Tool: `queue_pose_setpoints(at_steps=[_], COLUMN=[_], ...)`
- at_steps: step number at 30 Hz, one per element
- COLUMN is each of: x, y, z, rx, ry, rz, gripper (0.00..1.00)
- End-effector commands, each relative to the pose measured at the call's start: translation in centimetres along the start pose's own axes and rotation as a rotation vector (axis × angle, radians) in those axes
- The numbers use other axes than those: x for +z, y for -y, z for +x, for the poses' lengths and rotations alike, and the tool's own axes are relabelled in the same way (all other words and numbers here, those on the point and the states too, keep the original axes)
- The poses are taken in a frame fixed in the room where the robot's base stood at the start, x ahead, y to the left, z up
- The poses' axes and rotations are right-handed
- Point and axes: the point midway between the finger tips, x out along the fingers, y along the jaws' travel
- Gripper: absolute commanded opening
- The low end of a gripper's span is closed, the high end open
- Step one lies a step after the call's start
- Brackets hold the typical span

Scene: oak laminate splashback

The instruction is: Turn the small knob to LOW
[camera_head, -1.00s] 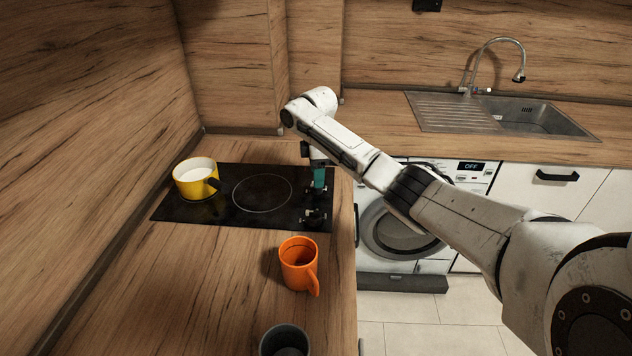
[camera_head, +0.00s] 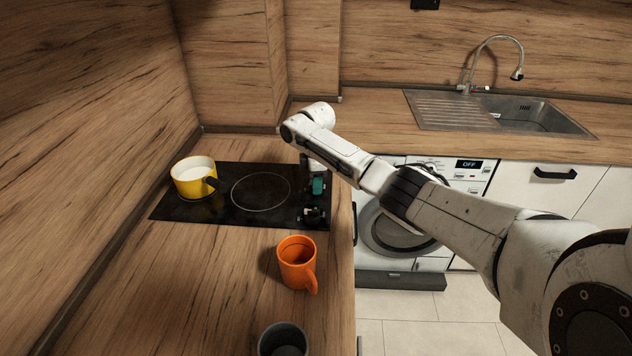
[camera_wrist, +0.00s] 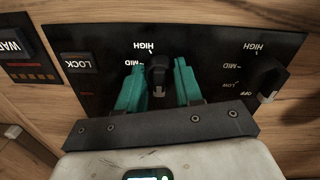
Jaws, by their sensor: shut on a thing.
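My gripper (camera_head: 317,188) is over the right end of the black cooktop (camera_head: 222,209). In the wrist view its two teal fingers (camera_wrist: 159,88) are shut on the small dark knob (camera_wrist: 158,70), one finger on each side. The knob's pale mark points toward the bottom of that picture. HIGH and MID labels show upside down beside the knob; a finger hides where its other labels would be. A second, wider-looking knob (camera_wrist: 268,74) with HIGH, MID, LOW and OFF labels is to the right, apart from the fingers.
An orange mug (camera_head: 297,266) and a dark grey cup (camera_head: 283,340) stand on the wooden counter in front. LOCK (camera_wrist: 78,64) and warning markings show left in the wrist view.

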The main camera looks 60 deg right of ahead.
Motion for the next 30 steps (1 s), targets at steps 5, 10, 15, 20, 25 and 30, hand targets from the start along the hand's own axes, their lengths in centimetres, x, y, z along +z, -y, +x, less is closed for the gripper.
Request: queue_pose_setpoints(at_steps=[5,10,15,20,25,30], x=[0.0,0.0,-0.06,-0.15,-0.19,-0.26], y=[0.01,0.01,0.06,0.1,0.13,0.14], z=[-0.01,-0.02,-0.05,-0.11,-0.15,-0.16], rx=[-0.001,-0.001,-0.002,-0.003,-0.004,-0.003], ry=[0.0,0.0,0.0,0.002,0.007,0.014], rz=[0.0,0.001,0.022,0.085,0.203,0.355], gripper=[0.14,0.05,0.05,0.05,0.05,0.05])
